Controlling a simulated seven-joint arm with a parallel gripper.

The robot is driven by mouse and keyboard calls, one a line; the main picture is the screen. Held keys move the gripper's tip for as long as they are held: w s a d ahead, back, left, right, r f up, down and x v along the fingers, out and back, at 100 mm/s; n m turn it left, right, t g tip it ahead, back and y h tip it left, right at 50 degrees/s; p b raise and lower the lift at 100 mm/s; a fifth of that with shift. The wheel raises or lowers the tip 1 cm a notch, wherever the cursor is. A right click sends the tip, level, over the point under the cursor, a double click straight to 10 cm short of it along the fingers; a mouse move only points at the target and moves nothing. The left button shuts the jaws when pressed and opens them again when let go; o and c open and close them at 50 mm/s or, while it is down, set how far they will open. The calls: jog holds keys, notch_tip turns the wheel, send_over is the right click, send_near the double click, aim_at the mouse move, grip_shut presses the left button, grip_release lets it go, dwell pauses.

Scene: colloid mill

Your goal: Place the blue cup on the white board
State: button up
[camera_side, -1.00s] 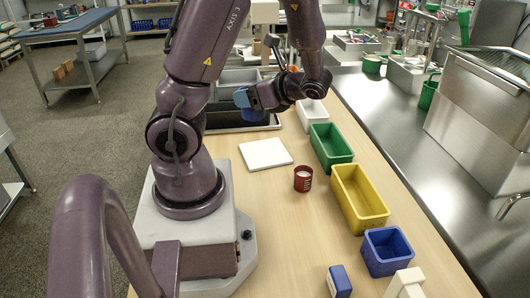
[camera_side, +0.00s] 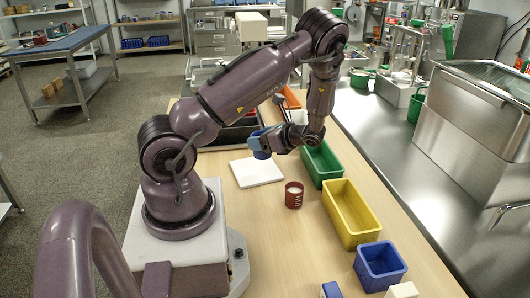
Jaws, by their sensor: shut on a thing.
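The blue cup (camera_side: 260,145) is held by my gripper (camera_side: 266,141), which is shut on it. The cup is tilted or partly covered by the gripper, so its full shape is hard to see. The white board (camera_side: 257,172) is a flat square plate lying on the wooden table. The cup is over the far part of the board, close above it; I cannot tell the exact gap. The top of the board is bare.
A dark red cup with a white top (camera_side: 294,196) stands right of the board. Green (camera_side: 322,164), yellow (camera_side: 351,214) and blue (camera_side: 380,267) bins line the table's right side. A dark tray (camera_side: 232,133) lies behind the board. Table in front of the board is clear.

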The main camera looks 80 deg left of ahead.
jog(key=shift+w+a+f, duration=0.25)
jog(key=shift+a+f, duration=0.2)
jog(key=shift+f, duration=0.15)
jog(key=shift+w+a+f, duration=0.25)
jog(key=shift+a+f, duration=0.15)
jog(key=shift+f, duration=0.2)
jog(key=shift+w+a+f, duration=0.15)
jog(key=shift+f, duration=1.55)
jog(key=o, duration=0.9)
jog(key=shift+f, duration=0.1)
